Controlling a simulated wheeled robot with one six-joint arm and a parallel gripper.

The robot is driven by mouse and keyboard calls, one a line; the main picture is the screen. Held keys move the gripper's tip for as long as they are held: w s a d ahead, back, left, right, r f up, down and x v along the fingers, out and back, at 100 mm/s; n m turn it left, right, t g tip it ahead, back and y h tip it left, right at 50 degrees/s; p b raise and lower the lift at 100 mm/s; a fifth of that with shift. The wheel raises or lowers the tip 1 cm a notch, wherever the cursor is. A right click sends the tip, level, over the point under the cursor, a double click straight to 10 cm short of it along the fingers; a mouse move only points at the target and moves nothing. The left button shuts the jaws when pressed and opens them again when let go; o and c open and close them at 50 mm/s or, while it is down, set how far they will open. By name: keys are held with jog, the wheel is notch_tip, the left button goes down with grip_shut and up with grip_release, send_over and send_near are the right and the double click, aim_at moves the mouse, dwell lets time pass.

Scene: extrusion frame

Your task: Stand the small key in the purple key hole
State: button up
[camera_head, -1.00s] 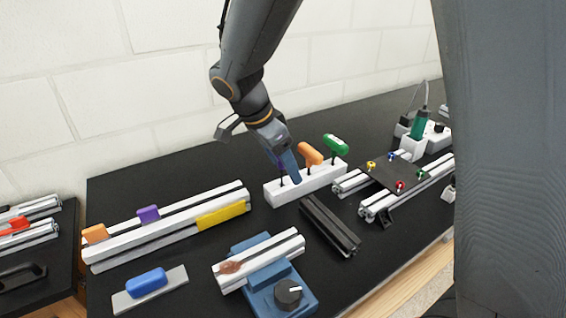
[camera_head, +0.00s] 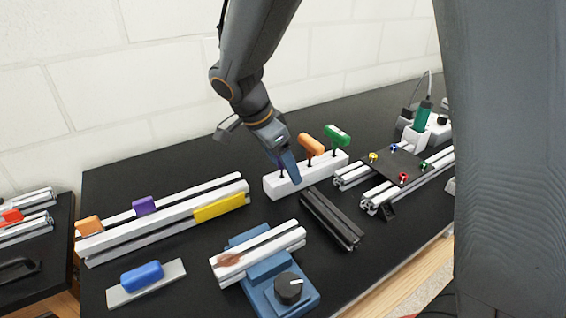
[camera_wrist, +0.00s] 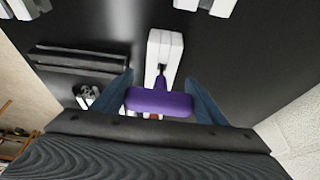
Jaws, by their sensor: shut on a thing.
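The small key has a purple T-shaped handle (camera_wrist: 158,102) and a dark shaft. My gripper (camera_head: 290,180) is shut on this handle, with the blue fingers on either side of it in the wrist view. The white key block (camera_head: 322,176) stands below; it also shows in the wrist view (camera_wrist: 165,42). The gripper is over the block's left end in the head view. The purple key's dark shaft points down at the block's top; whether its tip is in a hole cannot be told. The purple key hole itself is hidden.
An orange-handled key (camera_head: 311,144) and a green-handled key (camera_head: 337,134) stand in the same block, close to my gripper's right. A dark extrusion (camera_head: 332,220) lies in front. White extrusions with coloured blocks (camera_head: 165,220) lie to the left.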

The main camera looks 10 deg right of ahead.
jog(key=o, duration=1.4)
jog(key=shift+c, duration=0.2)
jog(key=s+d+r+p+v, duration=0.1)
jog(key=d+p+v, duration=0.2)
jog(key=p+v, duration=0.5)
jog(key=v, duration=0.8)
jog(key=shift+a+r, duration=0.2)
jog(key=shift+r, duration=0.15)
